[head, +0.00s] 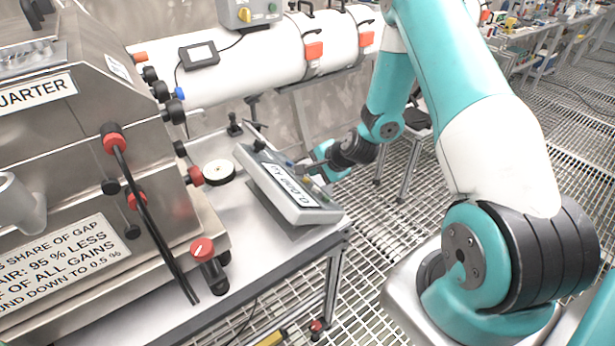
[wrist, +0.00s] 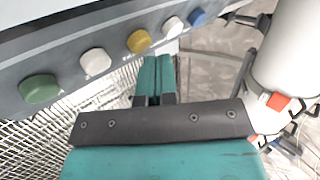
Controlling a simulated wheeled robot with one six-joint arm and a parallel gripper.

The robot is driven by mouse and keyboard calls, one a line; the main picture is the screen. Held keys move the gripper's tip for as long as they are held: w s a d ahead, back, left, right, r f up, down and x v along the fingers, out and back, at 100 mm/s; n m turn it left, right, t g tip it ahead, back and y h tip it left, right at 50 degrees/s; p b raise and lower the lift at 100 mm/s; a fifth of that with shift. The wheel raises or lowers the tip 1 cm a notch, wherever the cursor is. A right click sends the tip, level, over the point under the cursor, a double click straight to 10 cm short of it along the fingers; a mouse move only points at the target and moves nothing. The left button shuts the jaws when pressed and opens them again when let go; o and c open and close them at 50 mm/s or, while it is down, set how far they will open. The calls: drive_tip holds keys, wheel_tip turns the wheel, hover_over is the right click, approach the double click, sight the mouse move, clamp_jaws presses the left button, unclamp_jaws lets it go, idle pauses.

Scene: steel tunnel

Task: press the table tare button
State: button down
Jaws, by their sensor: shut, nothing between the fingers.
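The labels are too small to read, so I cannot tell which is the table tare button. My gripper (wrist: 157,60) is shut and empty, with its tips close to the yellow and farther white buttons. Contact cannot be told. In the head view my gripper (head: 310,166) is at the box's far side.
A steel cabinet (head: 90,120) with red-and-black knobs fills the left. A round white dial (head: 219,172) lies beside the box. The grated floor (head: 400,220) is open right of the table (head: 270,262).

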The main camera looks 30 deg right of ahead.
drive_tip(key=d+r+p, duration=0.3)
drive_tip(key=r, duration=0.2)
drive_tip(key=shift+d, duration=0.25)
idle(0.9)
drive_tip(key=s+a+r+n+g+y, duration=0.25)
drive_tip(key=a+r+n, duration=0.25)
drive_tip(key=a+r, duration=0.35)
drive_tip(key=s+a+r+n+g+y, duration=0.1)
drive_tip(key=s+a+r+n, duration=0.2)
drive_tip(key=a+r+n, duration=0.5)
drive_tip(key=s+a+r+n+g, duration=0.2)
drive_tip(key=s+a+r+n, duration=0.3)
drive_tip(key=s, duration=0.6)
drive_tip(key=s+a+r+n+g+h, duration=0.1)
drive_tip(key=s+a+r+n, duration=0.3)
drive_tip(key=s, duration=0.7)
drive_tip(key=shift+a+r+n+g, duration=0.45)
drive_tip(key=shift+n+g, duration=0.15)
drive_tip(key=shift+g, duration=0.25)
